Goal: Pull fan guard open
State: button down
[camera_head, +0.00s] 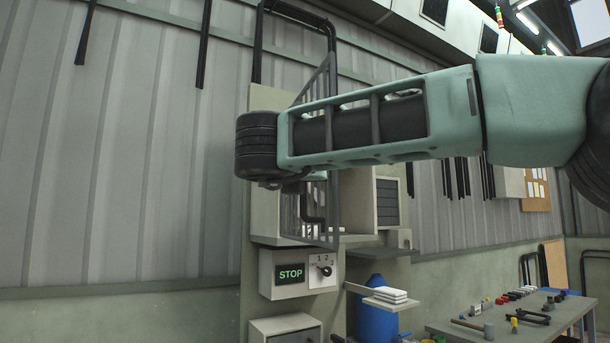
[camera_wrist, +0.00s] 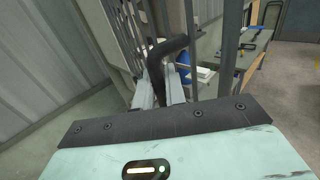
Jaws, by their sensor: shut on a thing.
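The fan guard (camera_head: 333,215) is a grey barred panel on the tall pale cabinet, seen steeply from the side in the head view. It stands at an angle out from the cabinet face, and my arm covers its middle. Its bars also show in the wrist view (camera_wrist: 131,25). A black bent handle (camera_wrist: 167,47) shows in the wrist view. My gripper (camera_wrist: 161,92) is shut on this handle, with a pale finger on either side. In the head view the fingertips are hidden behind my arm.
A box with a green STOP sign (camera_head: 289,274) and a numbered switch (camera_head: 323,270) sits below the guard. A small shelf with white blocks (camera_head: 390,295) and a blue barrel (camera_head: 376,322) stand to the right. A tool table (camera_head: 500,320) is further right.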

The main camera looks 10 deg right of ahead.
jog(key=c, duration=1.6)
grip_release()
jog(key=b+v, duration=0.7)
jog(key=v, duration=1)
jog(key=shift+s, duration=0.25)
jog(key=shift+a, duration=0.1)
